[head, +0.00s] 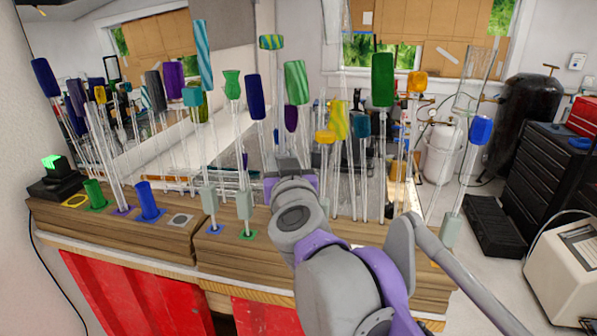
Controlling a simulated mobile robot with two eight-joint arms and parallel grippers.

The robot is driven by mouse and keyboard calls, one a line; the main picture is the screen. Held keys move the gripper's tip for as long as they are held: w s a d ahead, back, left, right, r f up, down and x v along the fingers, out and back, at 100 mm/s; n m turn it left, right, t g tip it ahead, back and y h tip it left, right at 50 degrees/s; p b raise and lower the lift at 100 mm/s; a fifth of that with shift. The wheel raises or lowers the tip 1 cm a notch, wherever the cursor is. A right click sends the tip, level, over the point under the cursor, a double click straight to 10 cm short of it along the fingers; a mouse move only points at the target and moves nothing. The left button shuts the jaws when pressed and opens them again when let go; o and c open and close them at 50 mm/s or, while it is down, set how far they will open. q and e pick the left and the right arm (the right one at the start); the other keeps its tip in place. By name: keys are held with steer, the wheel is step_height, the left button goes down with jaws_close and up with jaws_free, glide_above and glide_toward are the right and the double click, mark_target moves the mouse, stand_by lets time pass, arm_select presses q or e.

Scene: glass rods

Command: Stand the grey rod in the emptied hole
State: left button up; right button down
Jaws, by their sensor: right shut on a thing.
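A dark grey rod head (154,90) shows among the rods at the left rear; I cannot tell whether it is real or a mirror reflection. An empty hole in a grey-marked square (180,220) is on top of the left wooden block (150,238), near its right end. My right gripper (288,168) is over the right wooden block, among the glass rods and right of that hole. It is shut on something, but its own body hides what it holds. My left gripper is out of view.
Tall glass rods with coloured heads crowd around my right gripper, including a green one (382,80) and a blue one (481,130). A blue holder (149,200) and a green holder (95,193) stand left of the grey square. A mirror rises behind.

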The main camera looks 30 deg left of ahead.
steer(key=shift+w+a+r, duration=0.1)
steer(key=shift+w+a, duration=0.2)
steer(key=shift+a, duration=0.1)
step_height(320, 180, down, 2)
steer(key=shift+s+d+f+b, duration=0.1)
steer(key=shift+s+b, duration=0.05)
steer(key=shift+b, duration=0.3)
steer(key=shift+f, duration=0.3)
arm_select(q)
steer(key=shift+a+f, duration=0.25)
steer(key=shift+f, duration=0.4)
arm_select(e)
steer(key=shift+r, duration=0.1)
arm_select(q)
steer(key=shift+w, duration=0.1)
